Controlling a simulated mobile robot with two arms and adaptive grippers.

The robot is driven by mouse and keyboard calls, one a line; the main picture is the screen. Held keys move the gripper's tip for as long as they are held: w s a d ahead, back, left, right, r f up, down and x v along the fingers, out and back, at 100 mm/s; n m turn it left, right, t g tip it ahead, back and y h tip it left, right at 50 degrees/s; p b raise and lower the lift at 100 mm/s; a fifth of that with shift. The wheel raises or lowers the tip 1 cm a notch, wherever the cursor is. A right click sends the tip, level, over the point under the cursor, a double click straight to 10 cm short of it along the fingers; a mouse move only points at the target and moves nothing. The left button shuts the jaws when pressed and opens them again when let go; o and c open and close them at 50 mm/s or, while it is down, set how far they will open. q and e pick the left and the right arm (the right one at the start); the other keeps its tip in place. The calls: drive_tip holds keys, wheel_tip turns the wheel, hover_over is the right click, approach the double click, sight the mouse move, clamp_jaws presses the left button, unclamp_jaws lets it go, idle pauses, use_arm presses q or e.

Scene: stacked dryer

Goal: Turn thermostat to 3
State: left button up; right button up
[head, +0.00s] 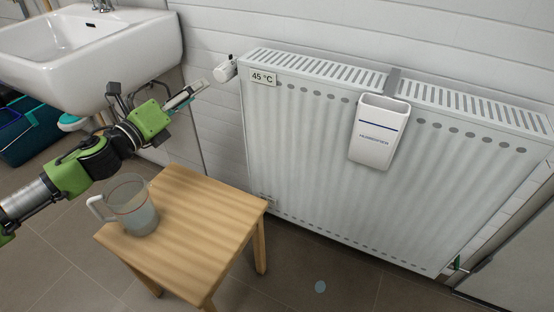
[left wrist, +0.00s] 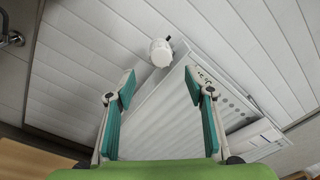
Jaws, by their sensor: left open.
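The thermostat (head: 224,71) is a white knob at the upper left corner of the white radiator (head: 310,150). It also shows in the left wrist view (left wrist: 161,53), ahead of the fingers and between their lines. Its number marks are too small to read. My left gripper (head: 203,85) points at the knob from the left, and in the head view its tips appear close to it. In the left wrist view the left gripper (left wrist: 161,88) is open, with empty space between its teal pads. My right gripper is not in view.
A label reading 45 °C (head: 263,78) is on the radiator. A white humidifier (head: 373,135) hangs on its front. A wooden stool (head: 205,225) with a glass jug (head: 133,205) stands below my left arm. A white sink (head: 90,50) is at the left.

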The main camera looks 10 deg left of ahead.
use_arm(q)
drive_tip(key=s+d+f+n+g+h+b, duration=0.1)
drive_tip(key=s+d+f+h, duration=0.15)
drive_tip(key=s+d, duration=0.35)
drive_tip(key=s+d+f+n+g+h+b, duration=0.1)
drive_tip(key=s+d+h, duration=0.3)
drive_tip(key=d, duration=0.4)
drive_tip(key=s+d+r+n+g+h, duration=0.2)
drive_tip(key=s+d+h, duration=0.4)
drive_tip(key=s+d, duration=0.3)
drive_tip(key=shift+s+r+n+b, duration=0.4)
drive_tip(key=shift+s+r, duration=0.05)
drive_tip(key=shift+r, duration=0.3)
